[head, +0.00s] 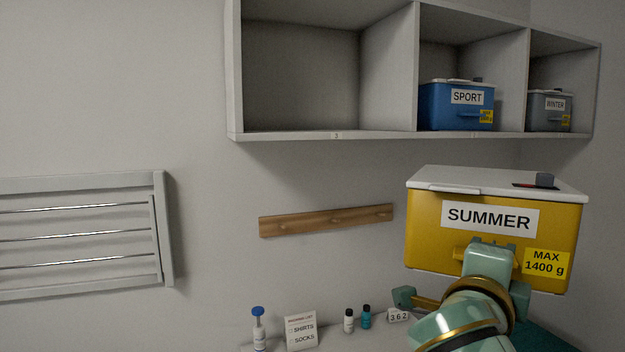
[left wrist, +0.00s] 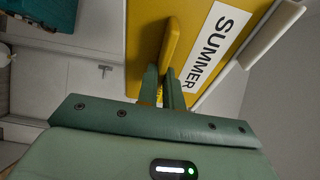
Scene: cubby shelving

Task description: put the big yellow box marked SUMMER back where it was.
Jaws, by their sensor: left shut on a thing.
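The big yellow SUMMER box (head: 425,232) has a white lid and a "MAX 1400 g" label. It is upright in the head view, in front of and below the shelf's right half. My left gripper (head: 490,258) is at its front face. In the left wrist view my left gripper (left wrist: 163,78) is shut on the yellow handle of the SUMMER box (left wrist: 145,30). The wall-mounted cubby shelf (head: 285,136) has three compartments in view. The large left compartment (head: 300,75) is empty. My right gripper is not in view.
A blue SPORT box (head: 440,112) fills part of the middle compartment; a grey WINTER box (head: 548,115) is in the right one. Below are a wooden peg rail (head: 325,220), a drying rack (head: 80,235), bottles (head: 348,320) and a SHIRTS SOCKS card (head: 300,330).

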